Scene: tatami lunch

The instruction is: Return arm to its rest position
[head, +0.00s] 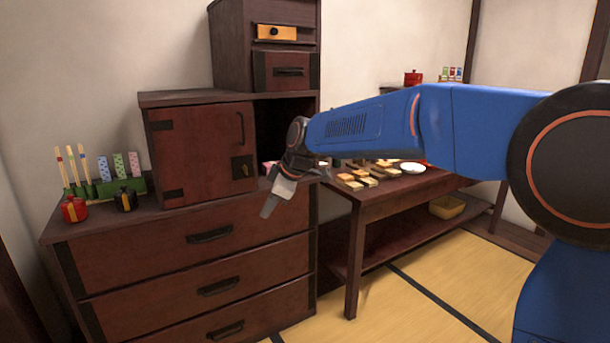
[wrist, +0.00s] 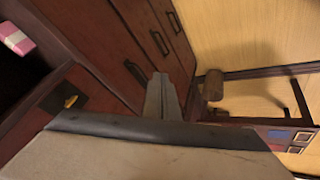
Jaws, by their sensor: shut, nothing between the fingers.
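My blue arm reaches across the head view from the right edge. My gripper (head: 268,206) hangs in front of the wooden chest (head: 190,240), fingers pointing down, below and right of the closed cabinet door (head: 205,150). In the wrist view my gripper (wrist: 162,82) shows its fingers together with nothing between them. The chest's drawer fronts (wrist: 120,50) lie beyond the fingers. I cannot tell whether the fingertips touch the chest.
A low table (head: 385,195) with several food pieces (head: 350,181) and a white plate (head: 412,168) stands behind my arm. Red (head: 74,209) and black (head: 125,199) pots sit on the chest's left. Tatami floor (head: 440,275) is open at front right. A pink-and-white item (wrist: 15,38) shows in the wrist view.

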